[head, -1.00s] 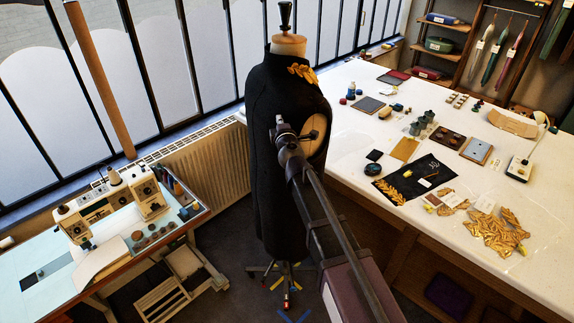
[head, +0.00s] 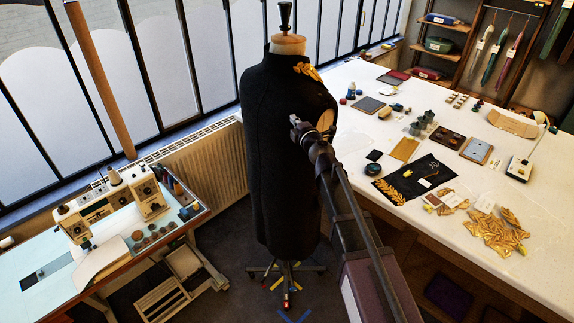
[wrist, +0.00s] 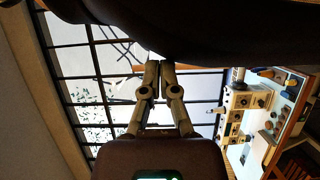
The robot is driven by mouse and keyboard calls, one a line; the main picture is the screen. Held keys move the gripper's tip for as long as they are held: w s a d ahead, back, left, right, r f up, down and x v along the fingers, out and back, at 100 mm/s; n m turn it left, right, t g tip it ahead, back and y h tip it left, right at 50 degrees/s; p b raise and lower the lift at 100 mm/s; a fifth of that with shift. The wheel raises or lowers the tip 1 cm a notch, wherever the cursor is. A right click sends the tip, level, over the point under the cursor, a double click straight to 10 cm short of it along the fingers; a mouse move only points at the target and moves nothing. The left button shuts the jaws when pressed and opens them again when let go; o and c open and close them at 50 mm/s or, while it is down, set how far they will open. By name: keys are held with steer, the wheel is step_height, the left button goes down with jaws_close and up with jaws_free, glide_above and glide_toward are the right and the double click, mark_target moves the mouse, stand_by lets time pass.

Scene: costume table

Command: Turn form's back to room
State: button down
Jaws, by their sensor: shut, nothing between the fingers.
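The dress form (head: 278,160) stands upright in the middle of the head view, in a dark coat with gold leaf embroidery (head: 306,70) at its upper right. Its tan arm disc (head: 326,121) shows on the right, partly behind my arm. The stand (head: 286,272) has feet with coloured marks. My gripper (head: 297,128) is at the form's right side, around chest height; I cannot tell whether it touches the coat. In the wrist view my gripper's fingers (wrist: 160,66) are together and empty, with their tips close to a dark surface (wrist: 200,30) that looks like the coat.
A white worktable (head: 400,110) with gold appliqués (head: 494,232) and small tools lies to the right. A sewing machine table (head: 110,235) stands left, with a wooden stool (head: 180,283) beside it. A radiator (head: 203,160) and windows are behind.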

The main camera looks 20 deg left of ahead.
mark_target(329, 112)
steer(key=shift+w+d+n+g+y, duration=0.4)
steer(key=shift+w+d, duration=0.1)
steer(key=shift+d, duration=0.15)
steer(key=shift+w+d+n+g+y, duration=0.3)
steer(key=shift+w+d+g, duration=0.15)
steer(key=shift+d, duration=0.2)
steer(key=shift+w+d+f, duration=0.1)
steer(key=shift+w+d, duration=1.6)
steer(key=shift+w+d, duration=0.45)
steer(key=shift+w, duration=0.25)
steer(key=shift+w+d, duration=0.45)
steer(key=shift+w, duration=0.25)
steer(key=shift+w+d, duration=0.45)
steer(key=shift+w, duration=0.35)
